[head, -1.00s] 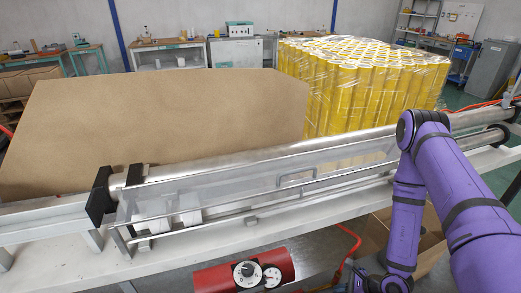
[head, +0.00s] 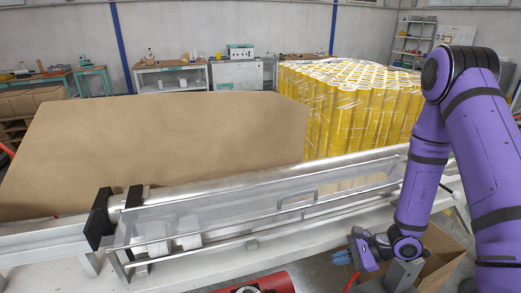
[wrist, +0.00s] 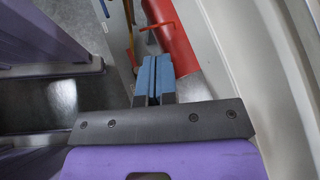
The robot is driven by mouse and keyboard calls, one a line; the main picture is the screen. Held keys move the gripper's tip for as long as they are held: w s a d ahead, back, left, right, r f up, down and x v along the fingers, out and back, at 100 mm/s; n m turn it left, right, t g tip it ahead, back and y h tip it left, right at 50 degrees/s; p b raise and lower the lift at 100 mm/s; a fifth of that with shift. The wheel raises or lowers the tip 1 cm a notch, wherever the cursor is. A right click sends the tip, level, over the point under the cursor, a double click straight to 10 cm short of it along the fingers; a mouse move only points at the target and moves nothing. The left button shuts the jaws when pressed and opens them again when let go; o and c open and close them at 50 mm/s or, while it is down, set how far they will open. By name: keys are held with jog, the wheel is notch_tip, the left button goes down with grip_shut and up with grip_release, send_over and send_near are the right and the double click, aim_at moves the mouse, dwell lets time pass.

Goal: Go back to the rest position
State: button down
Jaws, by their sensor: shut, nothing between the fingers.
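My gripper (head: 343,257) is at the lower right of the head view, at the end of my purple arm, in front of the machine and beside an open cardboard box. In the wrist view its blue fingers (wrist: 153,72) are closed together with nothing between them. The rewinding machine (head: 250,206) lies across the head view, with a long metal roller behind a clear guard. Two white rolls (head: 187,232) sit behind the guard at the left.
A red cylinder (head: 262,284) is at the bottom edge and also shows in the wrist view (wrist: 176,42). An open cardboard box (head: 440,262) is beside my gripper.

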jog(key=s+r+n+g+h, duration=0.15)
jog(key=r+n, duration=0.35)
jog(key=r, duration=0.7)
jog(key=s+r+n+g+h, duration=0.1)
jog(key=s+r+n, duration=0.3)
jog(key=r, duration=0.8)
jog(key=s+d+r+n+t+h, duration=0.3)
jog(key=s+r, duration=0.3)
jog(key=r, duration=0.3)
jog(key=s+d+r+n+t+h, duration=0.3)
jog(key=s+d+r+n+h, duration=0.1)
jog(key=s+r, duration=0.3)
notch_tip(320, 180, up, 2)
jog(key=shift+s+d+r+h, duration=0.25)
jog(key=shift+d+h, duration=0.1)
jog(key=shift+h, duration=0.5)
